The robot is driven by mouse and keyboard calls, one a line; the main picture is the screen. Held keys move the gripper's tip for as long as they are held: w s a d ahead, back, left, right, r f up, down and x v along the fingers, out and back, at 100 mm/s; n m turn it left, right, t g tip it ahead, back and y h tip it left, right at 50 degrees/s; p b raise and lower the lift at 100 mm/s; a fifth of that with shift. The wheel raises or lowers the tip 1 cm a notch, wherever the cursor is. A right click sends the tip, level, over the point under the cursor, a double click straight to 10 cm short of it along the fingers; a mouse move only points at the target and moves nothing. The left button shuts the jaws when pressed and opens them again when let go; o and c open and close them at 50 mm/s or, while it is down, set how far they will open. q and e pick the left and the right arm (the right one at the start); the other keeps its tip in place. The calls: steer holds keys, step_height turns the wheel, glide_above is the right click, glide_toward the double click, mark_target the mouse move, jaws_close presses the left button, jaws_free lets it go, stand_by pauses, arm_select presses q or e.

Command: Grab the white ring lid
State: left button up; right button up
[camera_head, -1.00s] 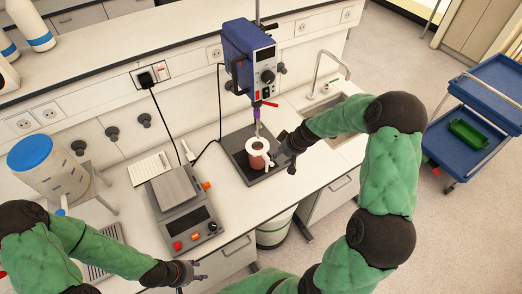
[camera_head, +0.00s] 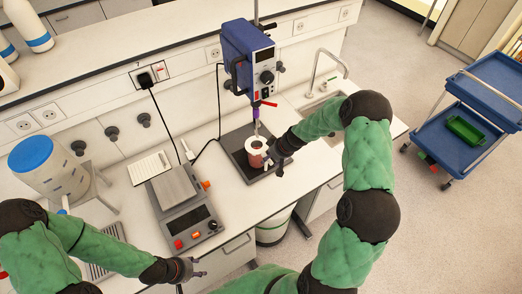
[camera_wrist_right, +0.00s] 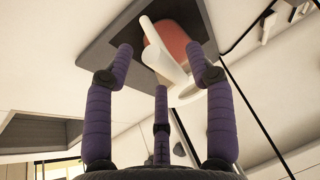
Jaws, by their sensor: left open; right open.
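The white ring lid (camera_head: 255,145) sits on top of a reddish cup (camera_head: 258,160) under the blue overhead stirrer (camera_head: 250,55). The stirrer's shaft comes down at the lid. My right gripper (camera_head: 275,158) is open, close to the right side of the cup and lid. In the right wrist view, the fingers of my right gripper (camera_wrist_right: 165,70) are spread, with a curved white piece (camera_wrist_right: 163,52) and the reddish cup (camera_wrist_right: 175,38) between and beyond the fingertips. I cannot tell whether they touch. My left gripper (camera_head: 193,270) is open and empty near the bench's front edge.
The cup stands on the stirrer's dark base plate (camera_head: 240,143). A grey hotplate-like device (camera_head: 183,210) stands left of it. A sink (camera_head: 325,108) lies behind right. A blue trolley (camera_head: 470,140) stands on the floor at right. A blue-lidded container (camera_head: 40,165) is at far left.

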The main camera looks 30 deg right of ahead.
jaws_close()
